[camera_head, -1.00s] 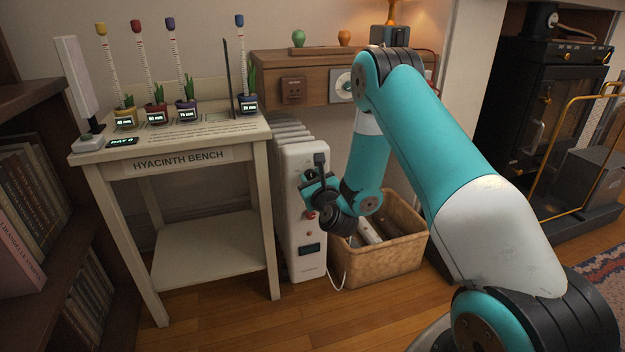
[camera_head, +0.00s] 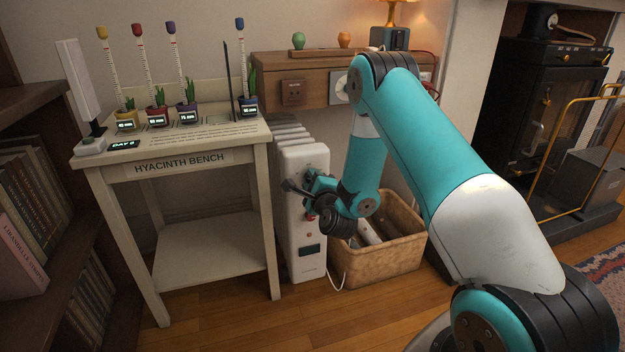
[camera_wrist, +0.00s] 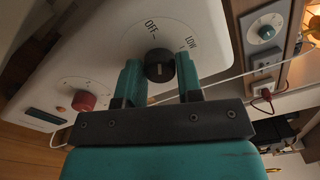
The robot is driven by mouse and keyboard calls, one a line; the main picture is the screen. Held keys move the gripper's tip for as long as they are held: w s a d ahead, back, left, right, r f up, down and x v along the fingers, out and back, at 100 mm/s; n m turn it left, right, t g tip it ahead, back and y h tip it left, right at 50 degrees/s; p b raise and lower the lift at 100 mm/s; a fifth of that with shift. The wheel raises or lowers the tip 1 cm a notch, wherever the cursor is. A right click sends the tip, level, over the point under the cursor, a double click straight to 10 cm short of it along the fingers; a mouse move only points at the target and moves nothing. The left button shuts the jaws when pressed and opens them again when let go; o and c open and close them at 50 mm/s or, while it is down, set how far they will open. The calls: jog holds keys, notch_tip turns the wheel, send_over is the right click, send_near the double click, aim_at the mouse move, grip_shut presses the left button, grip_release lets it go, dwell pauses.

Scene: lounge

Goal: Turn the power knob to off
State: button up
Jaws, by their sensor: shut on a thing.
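The white heater (camera_head: 304,262) stands beside the bench, with its control face towards me. In the wrist view its panel (camera_wrist: 110,62) carries the printed words OFF and LOW around a black power knob (camera_wrist: 158,66). A red knob (camera_wrist: 83,101) and a small dark display (camera_wrist: 45,117) are lower on the same panel. My gripper (camera_wrist: 159,70) has its two teal fingers on either side of the black knob and is shut on it. In the head view my gripper (camera_head: 311,186) is at the heater's upper front and hides the black knob. The knob's exact pointer direction is hard to tell.
The hyacinth bench (camera_head: 208,250) stands close to the heater's left. A wicker basket (camera_head: 383,268) is at its right. A wooden shelf unit (camera_head: 320,92) is on the wall behind. A white cord (camera_head: 340,278) runs near the basket.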

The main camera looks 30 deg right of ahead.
jog(key=shift+s+n, duration=0.1)
jog(key=shift+n, duration=0.9)
jog(key=shift+p, duration=0.3)
jog(key=o, duration=0.9)
